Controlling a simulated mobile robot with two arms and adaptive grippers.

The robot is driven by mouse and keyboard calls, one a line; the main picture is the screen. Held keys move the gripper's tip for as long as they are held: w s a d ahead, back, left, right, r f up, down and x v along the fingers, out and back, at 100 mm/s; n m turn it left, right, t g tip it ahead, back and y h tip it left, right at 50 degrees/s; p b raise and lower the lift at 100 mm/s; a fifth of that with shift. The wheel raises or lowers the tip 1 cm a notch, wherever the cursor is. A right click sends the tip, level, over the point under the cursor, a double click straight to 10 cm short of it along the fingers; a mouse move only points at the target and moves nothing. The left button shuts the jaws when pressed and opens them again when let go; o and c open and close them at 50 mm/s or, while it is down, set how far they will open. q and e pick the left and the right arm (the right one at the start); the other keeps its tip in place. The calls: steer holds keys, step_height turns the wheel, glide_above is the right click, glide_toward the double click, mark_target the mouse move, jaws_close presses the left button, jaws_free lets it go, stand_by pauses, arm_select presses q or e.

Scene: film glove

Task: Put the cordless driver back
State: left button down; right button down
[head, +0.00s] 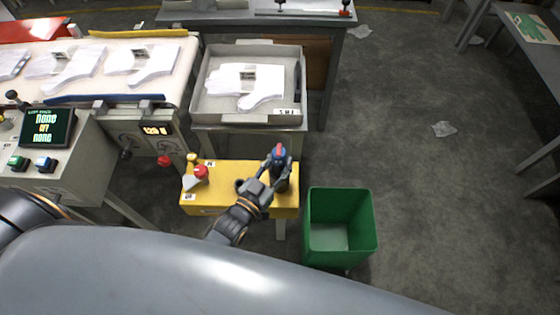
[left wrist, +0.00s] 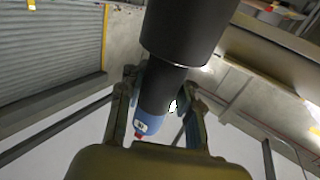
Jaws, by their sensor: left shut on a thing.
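The cordless driver (head: 279,154) is a dark tool with a blue and red top, at the right part of a yellow stand (head: 225,206) in the head view. My left gripper (head: 273,175) is shut on it, and the fingers hide part of its body. In the left wrist view the driver's dark body and blue end (left wrist: 148,122) lie between the two fingers (left wrist: 160,88). A wide black cylinder (left wrist: 185,30) fills the top of that view. I cannot tell whether the driver touches the stand. My right gripper is not in view.
A red button (head: 201,172) and a small yellow knob (head: 191,157) are on the stand's left. A green bin (head: 371,225) stands to its right. Behind is a grey tray (head: 215,112) with white gloves. A control panel (head: 46,128) and conveyor are left. Floor at right is mostly clear.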

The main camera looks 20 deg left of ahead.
arm_select(q)
steer(key=c, duration=1)
jaws_free()
steer(key=shift+o, duration=0.3)
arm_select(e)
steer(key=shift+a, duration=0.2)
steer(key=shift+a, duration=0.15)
arm_select(q)
steer(key=v, duration=1.2)
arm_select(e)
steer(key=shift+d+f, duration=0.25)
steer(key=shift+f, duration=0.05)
